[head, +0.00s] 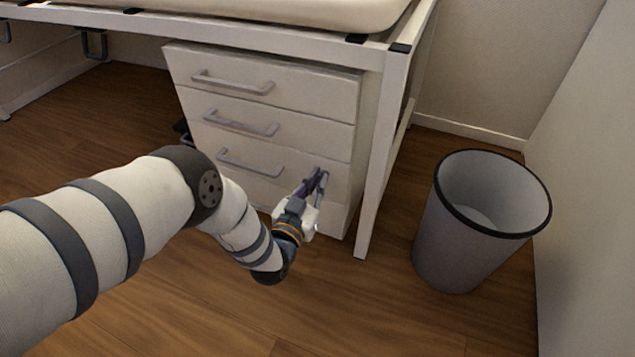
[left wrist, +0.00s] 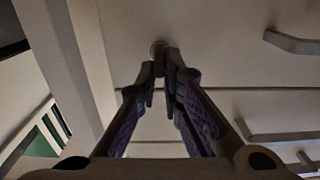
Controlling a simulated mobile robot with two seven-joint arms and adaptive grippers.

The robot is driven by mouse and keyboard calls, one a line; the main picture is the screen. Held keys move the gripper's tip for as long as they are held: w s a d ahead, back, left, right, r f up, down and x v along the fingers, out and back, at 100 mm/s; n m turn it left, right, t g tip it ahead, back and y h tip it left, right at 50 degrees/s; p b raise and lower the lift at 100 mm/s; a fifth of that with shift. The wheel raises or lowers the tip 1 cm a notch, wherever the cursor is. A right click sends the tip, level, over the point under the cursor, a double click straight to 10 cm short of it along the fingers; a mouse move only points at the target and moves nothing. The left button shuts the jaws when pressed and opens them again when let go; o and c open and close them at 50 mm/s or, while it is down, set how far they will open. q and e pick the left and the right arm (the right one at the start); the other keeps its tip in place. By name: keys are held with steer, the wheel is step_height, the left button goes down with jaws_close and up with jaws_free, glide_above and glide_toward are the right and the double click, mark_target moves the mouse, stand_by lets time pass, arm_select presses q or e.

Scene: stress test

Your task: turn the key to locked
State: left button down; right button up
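The white drawer cabinet (head: 262,125) stands under the desk, with three handles on its front. My left gripper (head: 321,174) reaches to the right side of the cabinet front, by the lower drawers. In the left wrist view, its two dark fingers (left wrist: 164,68) converge toward a small round grey piece (left wrist: 158,47) on the cabinet face, perhaps the lock or key. The fingertips overlap it in the picture; I cannot tell whether they touch or grip it. The key's shape and its angle cannot be made out. My right gripper is not in view.
The white desk leg (head: 385,150) stands just right of the cabinet and close to my left gripper. A grey waste bin (head: 440,235) stands further right by the wall. Drawer handles (head: 248,163) stick out left of the gripper. The wooden floor in front is clear.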

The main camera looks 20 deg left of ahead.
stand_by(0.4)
arm_select(q)
steer(key=m, duration=0.3)
steer(key=shift+d+m+p, duration=0.3)
steer(key=shift+m+p, duration=0.05)
steer(key=shift+m, duration=0.05)
steer(key=m, duration=0.4)
steer(key=shift+d+f+m, duration=0.15)
steer(key=shift+f+m, duration=0.05)
steer(key=shift+m, duration=0.1)
steer(key=m, duration=0.4)
steer(key=shift+d+f, duration=0.15)
steer(key=shift+f, duration=0.05)
steer(key=shift+f+m, duration=0.15)
steer(key=shift+m, duration=1.25)
steer(key=shift+f+m, duration=0.1)
steer(key=shift+m, duration=1.3)
steer(key=c, duration=1.7)
jaws_free()
